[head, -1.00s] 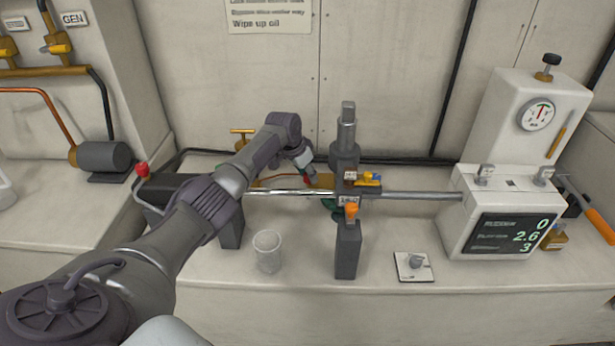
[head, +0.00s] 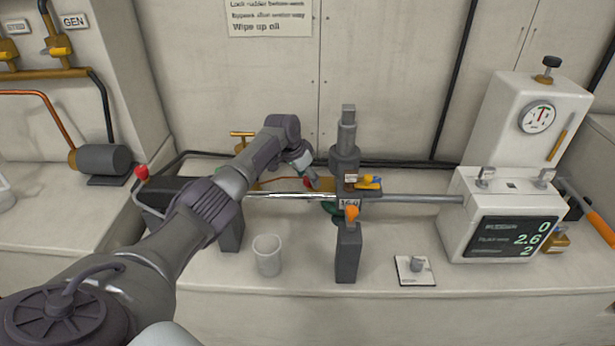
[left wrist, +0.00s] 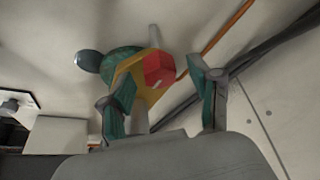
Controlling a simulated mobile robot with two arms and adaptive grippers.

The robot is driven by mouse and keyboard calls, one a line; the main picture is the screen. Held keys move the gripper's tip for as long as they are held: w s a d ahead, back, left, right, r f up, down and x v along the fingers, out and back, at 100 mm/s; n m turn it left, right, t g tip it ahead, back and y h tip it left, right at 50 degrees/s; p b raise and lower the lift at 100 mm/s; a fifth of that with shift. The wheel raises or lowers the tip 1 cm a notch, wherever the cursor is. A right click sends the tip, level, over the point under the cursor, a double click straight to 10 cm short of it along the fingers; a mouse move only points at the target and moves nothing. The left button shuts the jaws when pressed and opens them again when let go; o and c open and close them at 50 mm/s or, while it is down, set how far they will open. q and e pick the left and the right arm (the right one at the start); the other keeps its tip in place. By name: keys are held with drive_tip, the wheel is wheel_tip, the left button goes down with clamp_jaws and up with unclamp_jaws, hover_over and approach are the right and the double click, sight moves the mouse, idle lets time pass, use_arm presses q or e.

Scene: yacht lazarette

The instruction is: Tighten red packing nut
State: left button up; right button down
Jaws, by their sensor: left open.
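The red packing nut (left wrist: 159,70) shows in the left wrist view, on a yellow brass body (left wrist: 128,72) with a green round part (left wrist: 121,56) behind it. My left gripper (left wrist: 160,98) is open, with one finger on each side below the nut, and no contact with it is visible. In the head view my left gripper (head: 308,177) is behind the steel rod, just left of the dark upright fitting (head: 346,155). A small red spot shows at its fingertips; the nut's outline is not clear there. My right gripper is not in view.
The steel rod (head: 420,198) runs across to a white box with a screen (head: 505,233). A clear cup (head: 267,255), a dark post (head: 348,255) and a small plate with a knob (head: 415,268) stand in front. A red-knobbed lever (head: 142,172) is at left.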

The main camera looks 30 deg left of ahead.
use_arm(q)
drive_tip(key=v, duration=1.2)
idle(0.4)
